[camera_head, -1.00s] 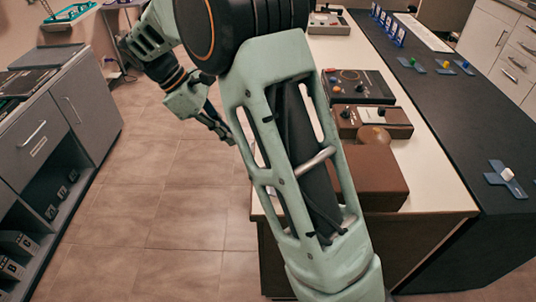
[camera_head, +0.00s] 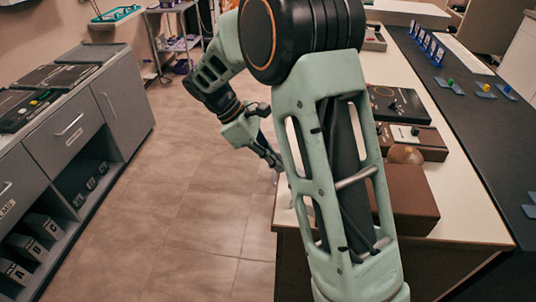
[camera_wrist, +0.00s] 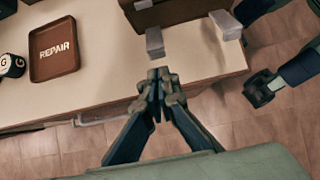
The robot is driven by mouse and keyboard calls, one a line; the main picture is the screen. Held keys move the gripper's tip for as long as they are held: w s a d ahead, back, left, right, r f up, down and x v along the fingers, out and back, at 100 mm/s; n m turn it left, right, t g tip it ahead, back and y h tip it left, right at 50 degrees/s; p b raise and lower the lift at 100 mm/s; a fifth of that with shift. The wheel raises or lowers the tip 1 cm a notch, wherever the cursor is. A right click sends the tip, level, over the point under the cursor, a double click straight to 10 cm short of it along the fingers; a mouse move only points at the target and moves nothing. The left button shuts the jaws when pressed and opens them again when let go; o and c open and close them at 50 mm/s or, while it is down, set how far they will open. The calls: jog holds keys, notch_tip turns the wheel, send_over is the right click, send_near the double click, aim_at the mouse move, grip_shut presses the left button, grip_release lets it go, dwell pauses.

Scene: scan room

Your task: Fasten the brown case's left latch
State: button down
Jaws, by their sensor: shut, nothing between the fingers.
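The brown case (camera_head: 412,195) sits at the near end of the pale table, partly hidden by my arm. In the wrist view only its lower front edge (camera_wrist: 170,12) shows, at the top. Two pale grey latch flaps stick out from that front: the left latch (camera_wrist: 155,42) and another latch (camera_wrist: 226,24) to its right. My gripper (camera_wrist: 159,76) is shut and empty, just below the left latch in the picture, with a small gap seeming to lie between them. In the head view my gripper (camera_head: 274,160) is small, beside the table's left edge.
A brown REPAIR tray (camera_wrist: 54,47) and a dark round item marked G (camera_wrist: 11,65) lie left on the table. Control boxes (camera_head: 412,138) stand behind the case. Grey cabinets (camera_head: 65,130) line the left side. The tiled floor between (camera_head: 200,180) is clear.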

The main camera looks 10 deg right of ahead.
jog(key=shift+x, duration=1.45)
